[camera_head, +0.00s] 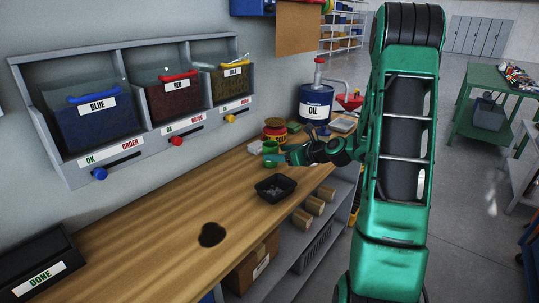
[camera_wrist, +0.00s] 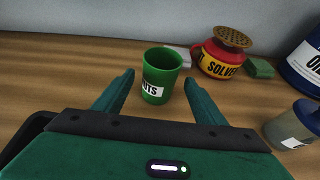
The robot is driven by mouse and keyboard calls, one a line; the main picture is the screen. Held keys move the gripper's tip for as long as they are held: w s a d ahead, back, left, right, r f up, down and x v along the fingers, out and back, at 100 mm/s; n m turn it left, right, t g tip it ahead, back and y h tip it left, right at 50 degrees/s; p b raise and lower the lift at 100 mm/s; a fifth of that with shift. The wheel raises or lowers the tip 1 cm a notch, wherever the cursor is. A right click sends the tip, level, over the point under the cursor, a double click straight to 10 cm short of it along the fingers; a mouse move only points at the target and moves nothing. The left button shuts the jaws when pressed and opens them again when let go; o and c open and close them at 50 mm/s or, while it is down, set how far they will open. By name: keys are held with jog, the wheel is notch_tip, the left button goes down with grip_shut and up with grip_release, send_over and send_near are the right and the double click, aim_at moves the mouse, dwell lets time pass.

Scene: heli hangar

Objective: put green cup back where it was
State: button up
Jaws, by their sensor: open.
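The green cup (camera_wrist: 160,76) stands upright on the wooden workbench, with a white label ending in "UTS". In the wrist view it is just beyond and between the two fingertips of my gripper (camera_wrist: 160,88). My gripper is open, and a gap shows between each finger and the cup. In the head view the green cup (camera_head: 270,147) is small, and my gripper (camera_head: 278,158) is at its near side, low over the bench. The inside of the cup cannot be made out.
A red and yellow solvent can (camera_wrist: 222,55) stands right of the cup, with a green block (camera_wrist: 261,68) beside it. A grey labelled container (camera_wrist: 292,125) is near the right finger. A blue oil drum (camera_head: 315,102) stands behind. A black tray (camera_head: 275,188) and dark stain (camera_head: 212,234) lie nearer.

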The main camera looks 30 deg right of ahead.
jog(key=shift+v, duration=1.95)
jog(key=shift+s+d, duration=0.1)
jog(key=shift+s, duration=0.05)
